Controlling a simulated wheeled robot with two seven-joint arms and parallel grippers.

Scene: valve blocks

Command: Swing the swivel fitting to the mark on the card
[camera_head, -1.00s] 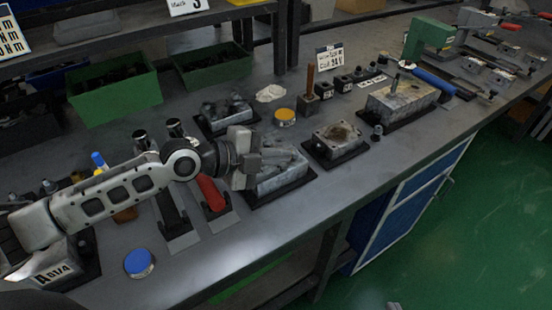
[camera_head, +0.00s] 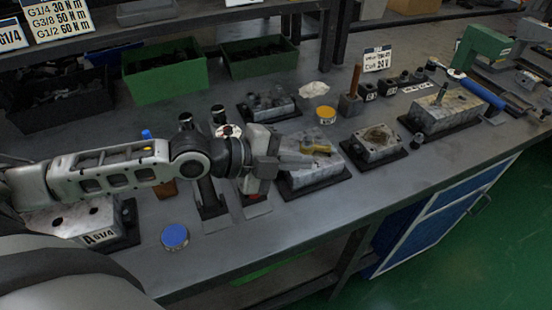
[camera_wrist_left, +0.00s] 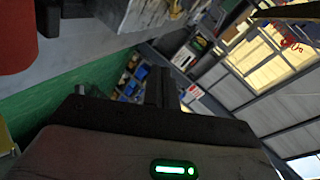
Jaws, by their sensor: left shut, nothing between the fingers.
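A grey metal valve block (camera_head: 318,176) stands on a black base just right of my left gripper. A yellow, brass-like piece (camera_head: 316,148) lies on its top; I cannot tell for sure that it is the swivel fitting. A printed white card (camera_head: 377,59) stands at the back of the bench; a mark on it is too small to make out. My left gripper (camera_head: 272,160) is shut and empty, beside the block's left end and covering part of it. Its dark fingers (camera_wrist_left: 162,88) show in the left wrist view, with a metal block (camera_wrist_left: 143,12) at the top edge. My right gripper is not in view.
Other valve blocks (camera_head: 376,143) stand to the right and behind. Dark upright tools (camera_head: 206,180) and a red-handled tool lie close under my left arm. A blue-lidded tin (camera_head: 175,236) stands in front. Green bins (camera_head: 165,75) are at the back. The front bench strip is fairly clear.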

